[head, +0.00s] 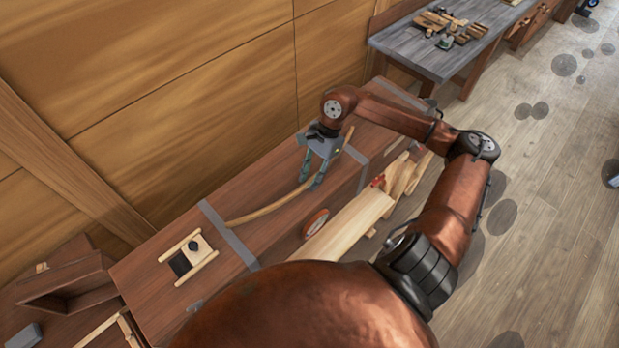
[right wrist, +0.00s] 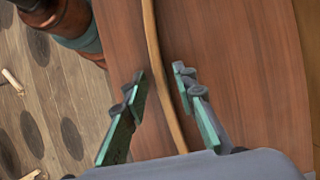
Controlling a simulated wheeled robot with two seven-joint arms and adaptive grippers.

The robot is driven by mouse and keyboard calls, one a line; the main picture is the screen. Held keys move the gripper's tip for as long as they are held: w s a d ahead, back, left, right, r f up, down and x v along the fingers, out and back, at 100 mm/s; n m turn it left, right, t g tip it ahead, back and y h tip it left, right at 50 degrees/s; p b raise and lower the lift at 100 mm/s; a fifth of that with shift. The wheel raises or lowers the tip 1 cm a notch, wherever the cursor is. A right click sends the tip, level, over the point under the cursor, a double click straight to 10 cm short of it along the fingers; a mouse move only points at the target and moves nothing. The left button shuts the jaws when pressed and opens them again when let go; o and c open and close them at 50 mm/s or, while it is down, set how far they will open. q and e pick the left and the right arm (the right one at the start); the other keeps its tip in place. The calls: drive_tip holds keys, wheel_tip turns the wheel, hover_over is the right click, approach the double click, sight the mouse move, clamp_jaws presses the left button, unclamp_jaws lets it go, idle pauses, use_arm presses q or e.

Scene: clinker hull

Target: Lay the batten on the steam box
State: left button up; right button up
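The batten (head: 262,210) is a thin, slightly curved strip of light wood. It lies along the top of the steam box (head: 250,190), a long reddish-brown wooden box with grey bands. My right gripper (head: 311,178) is above the box, pointing down at the batten. In the right wrist view the fingers of my right gripper (right wrist: 160,78) are apart, one on each side of the batten (right wrist: 152,40), with visible gaps. Part of the batten is hidden behind the gripper in the head view. My left gripper does not show.
A round orange-rimmed gauge (head: 315,223) is on the box's side. Pale planks (head: 348,224) lie along its near side. A small wooden frame with a black knob (head: 193,246) sits on the box's left end. A wooden wall (head: 180,80) stands behind; a workbench (head: 400,43) is farther back.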

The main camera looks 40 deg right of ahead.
drive_tip(key=shift+r, duration=0.1)
drive_tip(key=shift+d+r, duration=0.1)
drive_tip(key=shift+r, duration=0.1)
drive_tip(key=b+v, duration=0.3)
drive_tip(key=v, duration=0.8)
drive_tip(key=shift+r, duration=0.35)
